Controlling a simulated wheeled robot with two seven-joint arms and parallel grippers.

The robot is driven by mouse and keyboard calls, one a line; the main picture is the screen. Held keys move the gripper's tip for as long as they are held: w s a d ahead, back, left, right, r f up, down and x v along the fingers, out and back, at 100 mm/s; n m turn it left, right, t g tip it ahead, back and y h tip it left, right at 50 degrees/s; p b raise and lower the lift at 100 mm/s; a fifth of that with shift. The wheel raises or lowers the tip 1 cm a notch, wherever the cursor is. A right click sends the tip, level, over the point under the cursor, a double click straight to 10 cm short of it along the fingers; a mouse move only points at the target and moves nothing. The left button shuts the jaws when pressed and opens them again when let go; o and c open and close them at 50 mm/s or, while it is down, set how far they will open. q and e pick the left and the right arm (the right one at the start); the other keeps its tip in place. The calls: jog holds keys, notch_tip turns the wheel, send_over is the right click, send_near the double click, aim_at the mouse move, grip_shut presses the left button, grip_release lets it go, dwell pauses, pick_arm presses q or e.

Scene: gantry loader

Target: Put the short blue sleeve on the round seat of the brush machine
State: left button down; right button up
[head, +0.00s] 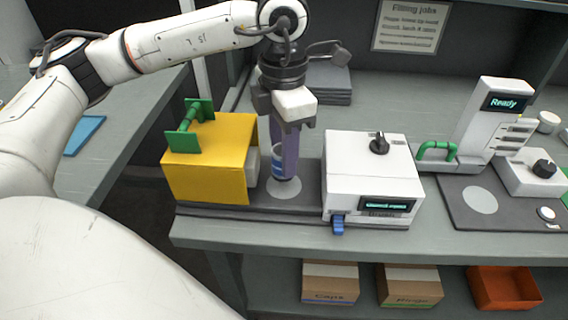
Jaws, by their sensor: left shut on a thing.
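The brush machine has a yellow guard (207,170) with a green handle on the left and a white box (367,165) on the right, whose small display seems to read "Guard open". Between them, on the dark base, lies the pale round seat (284,190). My left gripper (286,172) points down over this seat, shut on the short blue sleeve (277,164). The fingers hide most of the sleeve; a blue and white part shows at their left. I cannot tell whether the sleeve touches the seat. My right gripper is not in view.
A second machine (492,122) with a "Ready" display, a green handle and a round pale pad stands at the right. Grey plates (328,84) are stacked behind. Cardboard boxes (330,284) and an orange bin (503,288) sit on the shelf below. The bench behind the white box is clear.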

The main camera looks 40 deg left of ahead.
aim_at(284, 185)
pick_arm(q)
jog(key=shift+f, duration=1.5)
jog(key=shift+f, duration=0.1)
jog(key=c, duration=1.3)
grip_release()
jog(key=shift+o, duration=0.2)
notch_tip(284, 185, up, 12)
